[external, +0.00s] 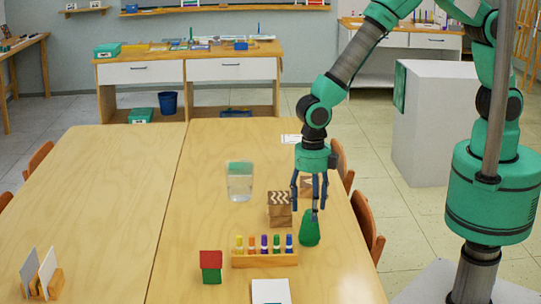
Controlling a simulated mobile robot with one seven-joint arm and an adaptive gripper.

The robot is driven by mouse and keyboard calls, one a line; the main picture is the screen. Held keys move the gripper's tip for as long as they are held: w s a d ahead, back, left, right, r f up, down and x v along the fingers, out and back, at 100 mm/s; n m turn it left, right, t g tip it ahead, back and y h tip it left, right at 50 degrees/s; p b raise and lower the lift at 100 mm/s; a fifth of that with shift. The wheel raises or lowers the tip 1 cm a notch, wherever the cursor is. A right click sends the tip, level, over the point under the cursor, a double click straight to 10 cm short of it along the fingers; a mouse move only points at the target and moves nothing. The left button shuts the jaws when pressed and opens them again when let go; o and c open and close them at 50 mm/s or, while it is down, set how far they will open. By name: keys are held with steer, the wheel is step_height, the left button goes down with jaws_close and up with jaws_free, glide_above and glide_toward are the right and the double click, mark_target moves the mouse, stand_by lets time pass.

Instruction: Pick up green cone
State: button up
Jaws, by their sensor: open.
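The green cone (309,232) stands upright on the wooden table, near its right edge. It has a rounded top and a wider bottom. My gripper (311,212) points down above and around the top of the cone in the picture, with its dark fingers spread apart. One finger overlaps the cone's top in this view. Whether the fingers touch the cone cannot be told from here.
Left of the cone are a patterned wooden block (279,210) and a rack of colored markers (265,258). A second block is partly hidden behind my fingers. The table's left part is mostly clear.

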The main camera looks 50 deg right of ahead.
mark_target(310, 211)
steer(key=shift+w+d+f+b, duration=0.1)
steer(key=shift+f+b, duration=0.2)
steer(key=shift+f, duration=0.9)
steer(key=shift+w+f+b, duration=0.1)
steer(key=shift+f+b, duration=0.2)
steer(key=shift+f, duration=0.85)
steer(key=shift+s, duration=0.1)
steer(key=c, duration=1.3)
steer(key=shift+c, duration=0.2)
steer(key=shift+r, duration=0.2)
steer(key=shift+r+p, duration=0.3)
steer(key=shift+r, duration=0.35)
step_height(310, 211, up, 2)
steer(key=shift+r+p, duration=0.15)
steer(key=shift+p, duration=0.2)
steer(key=s+d+p, duration=0.1)
steer(key=s+d, duration=0.3)
steer(key=d, duration=0.2)
steer(key=s+d+r+p, duration=0.1)
steer(key=s+d, duration=0.3)
steer(key=d, duration=0.3)
steer(key=shift+s+d, duration=0.2)
steer(key=shift+s, duration=0.2)
